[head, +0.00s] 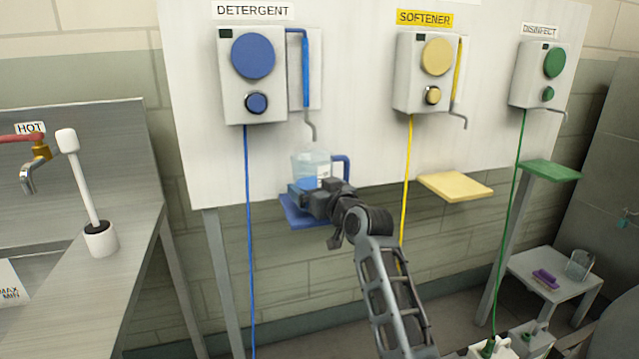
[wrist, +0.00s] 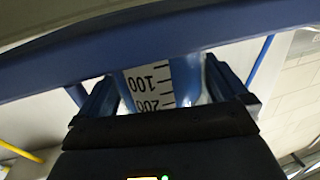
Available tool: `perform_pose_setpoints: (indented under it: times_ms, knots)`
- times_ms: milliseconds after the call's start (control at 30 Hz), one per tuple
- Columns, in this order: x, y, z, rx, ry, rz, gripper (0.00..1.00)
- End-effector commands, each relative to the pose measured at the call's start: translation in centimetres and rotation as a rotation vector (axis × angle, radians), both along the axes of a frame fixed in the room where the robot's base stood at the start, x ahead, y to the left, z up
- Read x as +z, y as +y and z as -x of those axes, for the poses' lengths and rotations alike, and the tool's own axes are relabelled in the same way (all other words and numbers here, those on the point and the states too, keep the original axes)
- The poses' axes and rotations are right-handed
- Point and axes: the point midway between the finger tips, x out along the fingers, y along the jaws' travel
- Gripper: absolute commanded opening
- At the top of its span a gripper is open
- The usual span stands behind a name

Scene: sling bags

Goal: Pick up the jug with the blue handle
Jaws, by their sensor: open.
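The clear jug with the blue handle (head: 311,163) stands on the blue shelf (head: 305,219) under the detergent dispenser's spout. Its blue handle (head: 343,163) shows on its right side. My gripper (head: 303,194) is open at the jug's lower front and hides part of it. In the wrist view, the jug's white scale strip (wrist: 152,86), marked 100 and 200, shows between the two fingers of my gripper (wrist: 155,82). A blue bar crosses in front there; I cannot tell which part it is. Contact between fingers and jug cannot be told.
The detergent dispenser (head: 253,75) hangs above the jug. A blue cord (head: 249,240) and yellow cord (head: 405,190) hang on either side. An empty yellow shelf (head: 455,187) is to the right. A steel counter (head: 95,270) stands at left, a low white table (head: 555,275) at lower right.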

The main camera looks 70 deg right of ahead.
Motion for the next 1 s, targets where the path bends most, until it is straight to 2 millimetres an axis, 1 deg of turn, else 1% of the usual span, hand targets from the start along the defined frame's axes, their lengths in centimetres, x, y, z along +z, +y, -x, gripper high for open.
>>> perform_pose_setpoints:
  times_ms: [33, 67, 633, 867, 1000]
  knots:
    - [0.0, 0.0, 0.0, 0.0, 0.0, 0.0, 0.97]
    - [0.0, 0.0, 0.0, 0.0, 0.0, 0.0, 0.94]
    - [0.2, 0.0, 0.0, 0.0, -0.002, 0.002, 0.4]
    - [0.4, 0.0, 0.0, 0.0, -0.003, 0.002, 0.39]
    - [1.3, 0.0, 0.0, 0.0, -0.005, 0.004, 0.39]
